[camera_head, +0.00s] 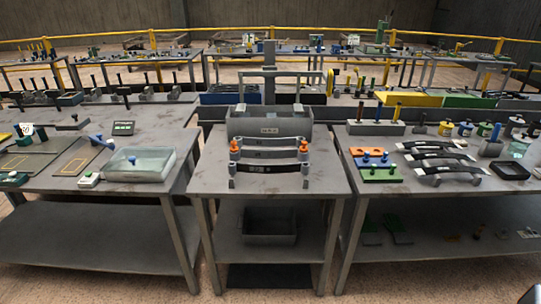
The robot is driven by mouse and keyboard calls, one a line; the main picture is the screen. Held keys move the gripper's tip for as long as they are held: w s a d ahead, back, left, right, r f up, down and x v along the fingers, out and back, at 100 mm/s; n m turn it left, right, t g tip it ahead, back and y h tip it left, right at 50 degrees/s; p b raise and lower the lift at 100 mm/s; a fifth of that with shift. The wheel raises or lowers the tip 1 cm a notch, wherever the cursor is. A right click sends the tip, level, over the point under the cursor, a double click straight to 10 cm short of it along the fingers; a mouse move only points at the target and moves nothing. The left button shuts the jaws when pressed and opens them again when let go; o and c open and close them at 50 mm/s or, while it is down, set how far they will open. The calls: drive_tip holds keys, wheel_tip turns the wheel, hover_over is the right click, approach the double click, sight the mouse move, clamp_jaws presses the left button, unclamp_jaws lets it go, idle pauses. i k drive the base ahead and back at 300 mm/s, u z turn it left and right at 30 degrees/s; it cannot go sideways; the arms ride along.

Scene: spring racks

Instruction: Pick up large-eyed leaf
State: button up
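Flat, strip-like leaves lie across a grey rack on the middle table. The front leaf (268,169) is dark with a pale label, and a grey leaf (268,154) lies behind it. Orange parts (234,146) stand at the rack's left end and more (304,146) at its right end. Several dark, slightly arched leaves (440,156) lie on grey supports on the right table. The eyes are too small here to tell which leaf is large-eyed.
A grey bin (240,127) stands behind the middle rack. The left table holds a translucent tray (140,166). On the right table are coloured blocks (382,174) and a black tray (509,171). The middle table's front strip (268,190) is mostly clear. Floor shows in front.

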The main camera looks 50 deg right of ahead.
sight(248, 153)
drive_tip(key=i, duration=0.9)
drive_tip(key=u, duration=0.05)
